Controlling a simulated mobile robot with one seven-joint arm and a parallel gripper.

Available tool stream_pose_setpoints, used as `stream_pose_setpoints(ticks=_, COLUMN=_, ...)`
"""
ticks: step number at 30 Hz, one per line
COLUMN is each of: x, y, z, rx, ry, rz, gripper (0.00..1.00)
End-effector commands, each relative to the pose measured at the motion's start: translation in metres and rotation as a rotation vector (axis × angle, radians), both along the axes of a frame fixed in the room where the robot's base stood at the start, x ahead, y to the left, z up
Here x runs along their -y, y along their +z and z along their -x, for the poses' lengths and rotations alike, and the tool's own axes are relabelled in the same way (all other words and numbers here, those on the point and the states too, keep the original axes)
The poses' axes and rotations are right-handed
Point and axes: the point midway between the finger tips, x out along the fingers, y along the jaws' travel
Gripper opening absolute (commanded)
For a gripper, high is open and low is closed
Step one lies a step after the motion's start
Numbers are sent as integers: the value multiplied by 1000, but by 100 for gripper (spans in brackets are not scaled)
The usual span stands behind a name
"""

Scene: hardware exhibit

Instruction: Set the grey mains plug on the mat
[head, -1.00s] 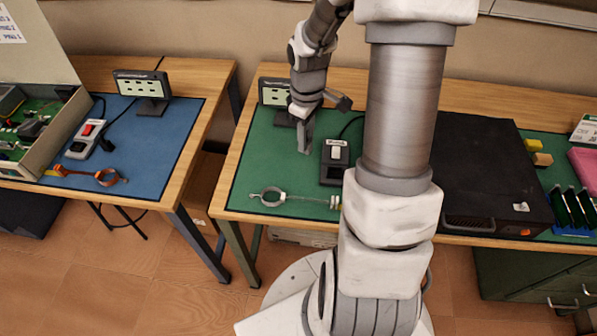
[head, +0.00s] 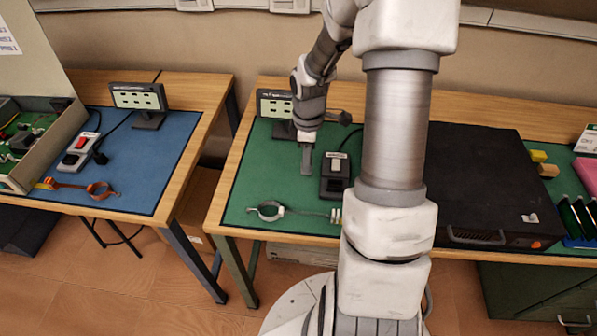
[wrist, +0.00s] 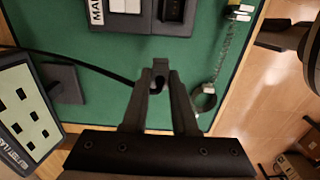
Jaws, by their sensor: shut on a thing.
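My gripper (head: 306,168) points down over the green mat (head: 262,182), left of a dark switch box. In the wrist view its fingers (wrist: 158,78) are closed around a small grey piece (wrist: 157,86), which I take to be the mains plug. A black cable (wrist: 100,70) runs to it from the left. The fingers hide most of the plug. I cannot tell whether the plug touches the mat.
A display on a stand (head: 274,105) is behind. A black case (head: 480,190) stands right. A blue mat (head: 150,165) is on the left table.

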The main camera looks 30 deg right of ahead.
Motion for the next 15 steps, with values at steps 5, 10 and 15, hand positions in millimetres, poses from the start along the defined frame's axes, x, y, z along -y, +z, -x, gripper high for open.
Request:
stream_pose_setpoints(ticks=5, x=-13, y=-13, z=-17, rx=-1, ry=1, rz=-1, gripper=0)
stream_pose_setpoints(ticks=10, x=-15, y=-23, z=-19, rx=-2, ry=0, rz=0, gripper=0)
stream_pose_setpoints(ticks=15, x=-15, y=-49, z=-18, rx=-3, ry=-1, rz=-1, gripper=0)
